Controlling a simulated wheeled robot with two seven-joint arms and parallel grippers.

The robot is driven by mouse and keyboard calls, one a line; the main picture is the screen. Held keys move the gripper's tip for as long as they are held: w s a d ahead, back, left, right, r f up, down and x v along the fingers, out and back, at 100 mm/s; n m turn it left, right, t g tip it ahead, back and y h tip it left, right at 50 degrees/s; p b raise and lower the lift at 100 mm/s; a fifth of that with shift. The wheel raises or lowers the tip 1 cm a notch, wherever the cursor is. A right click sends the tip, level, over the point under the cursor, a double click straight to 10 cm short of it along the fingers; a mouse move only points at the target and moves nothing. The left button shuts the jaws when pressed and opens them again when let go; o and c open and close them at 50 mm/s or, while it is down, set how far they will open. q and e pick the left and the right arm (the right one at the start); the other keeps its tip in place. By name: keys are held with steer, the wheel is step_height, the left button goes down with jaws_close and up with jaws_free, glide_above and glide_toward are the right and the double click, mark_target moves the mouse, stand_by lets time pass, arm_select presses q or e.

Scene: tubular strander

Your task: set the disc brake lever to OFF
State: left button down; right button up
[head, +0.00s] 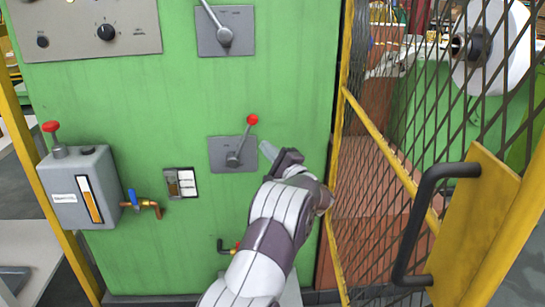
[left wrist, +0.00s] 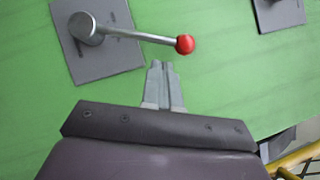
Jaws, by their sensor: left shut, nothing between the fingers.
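A lever with a red knob (head: 252,119) is mounted on a grey plate (head: 218,152) on the green panel. In the head view its metal arm tilts up and right from the pivot. The plate's labels are too small to read. In the left wrist view the same red knob (left wrist: 185,44) is just beyond and slightly right of the fingertips. My left gripper (head: 266,149) is right of the lever and below the knob. Its fingers (left wrist: 162,65) are shut and empty, with no clear contact with the lever. My right gripper is not in view.
Another lever (head: 225,37) on a grey plate is higher on the panel. A grey box (head: 77,187) with a red-topped knob and a blue-handled valve (head: 133,200) are at left. A yellow-framed mesh guard (head: 390,150) with a black handle (head: 420,215) stands close at right.

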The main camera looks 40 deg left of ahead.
mark_target(242, 140)
arm_select(q)
steer(key=b+x, duration=0.1)
steer(key=x, duration=0.4)
steer(key=shift+a, duration=0.2)
steer(key=shift+s+a+r+n+g+h+p, duration=0.4)
steer(key=shift+s+a+n+h+p, duration=0.6)
steer(key=shift+p, duration=2.95)
steer(key=shift+s+a+r+n+g+h+p, duration=0.4)
steer(key=shift+s+a+n+p, duration=1)
steer(key=shift+p, duration=2.6)
steer(key=shift+s+a+r+n+g+h+p, duration=0.2)
steer(key=shift+s+a+r+n+h+p, duration=0.95)
steer(key=shift+p, duration=2.8)
steer(key=shift+w+a+f+n+y, duration=0.25)
steer(key=shift+a+f+n, duration=0.1)
steer(key=shift+f, duration=0.3)
